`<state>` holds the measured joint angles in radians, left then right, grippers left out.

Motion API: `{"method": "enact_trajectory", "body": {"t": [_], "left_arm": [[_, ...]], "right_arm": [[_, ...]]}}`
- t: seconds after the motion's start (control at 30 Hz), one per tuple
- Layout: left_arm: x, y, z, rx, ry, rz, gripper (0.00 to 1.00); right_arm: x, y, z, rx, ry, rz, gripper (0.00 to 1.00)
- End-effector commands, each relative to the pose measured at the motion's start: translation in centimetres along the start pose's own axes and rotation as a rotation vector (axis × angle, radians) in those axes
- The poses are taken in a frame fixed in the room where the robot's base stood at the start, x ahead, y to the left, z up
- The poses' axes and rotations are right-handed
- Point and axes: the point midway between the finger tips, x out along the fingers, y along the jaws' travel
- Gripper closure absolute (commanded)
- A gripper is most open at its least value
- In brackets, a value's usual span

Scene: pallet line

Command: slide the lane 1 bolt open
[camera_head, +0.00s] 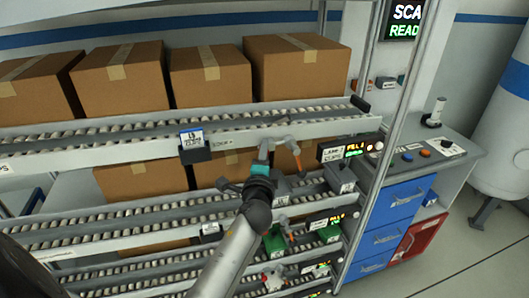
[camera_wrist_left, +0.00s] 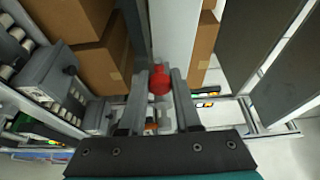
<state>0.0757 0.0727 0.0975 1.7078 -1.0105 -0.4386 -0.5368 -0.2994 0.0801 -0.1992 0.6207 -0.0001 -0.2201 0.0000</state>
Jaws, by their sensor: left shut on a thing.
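My left gripper (camera_head: 263,152) reaches up from the bottom in the head view to the front rail of the upper roller lane. In the left wrist view its two fingers (camera_wrist_left: 163,76) are closed around a red knob (camera_wrist_left: 158,82), which looks like the bolt's knob. The bolt's shaft and the knob are hidden behind the gripper in the head view. A lane sign (camera_head: 333,153) with a lit display stands right of the gripper; its lane number is too small to read surely. My right gripper is out of view.
Large cardboard boxes (camera_head: 119,77) stand on the upper lane. An orange-tipped handle (camera_head: 293,146) hangs on the rail just right of my gripper. Lower roller lanes (camera_head: 110,222) lie beneath. A bench with blue drawers (camera_head: 399,203) stands at the right, with open floor before it.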

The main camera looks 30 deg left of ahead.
Motion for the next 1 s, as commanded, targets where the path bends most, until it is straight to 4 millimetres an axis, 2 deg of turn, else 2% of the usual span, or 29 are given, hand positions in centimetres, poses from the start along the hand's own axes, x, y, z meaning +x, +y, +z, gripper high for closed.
{"method": "enact_trajectory", "body": {"t": [0.87, 1.0], "left_arm": [[-0.02, 0.04, -0.03, 0.0, 0.001, 0.001, 1.0], [-0.4, 0.07, 0.89, 0.001, 0.0, 0.002, 1.0]], "right_arm": [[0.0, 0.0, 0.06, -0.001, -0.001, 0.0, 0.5], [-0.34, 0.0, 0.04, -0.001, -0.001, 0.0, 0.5]]}}
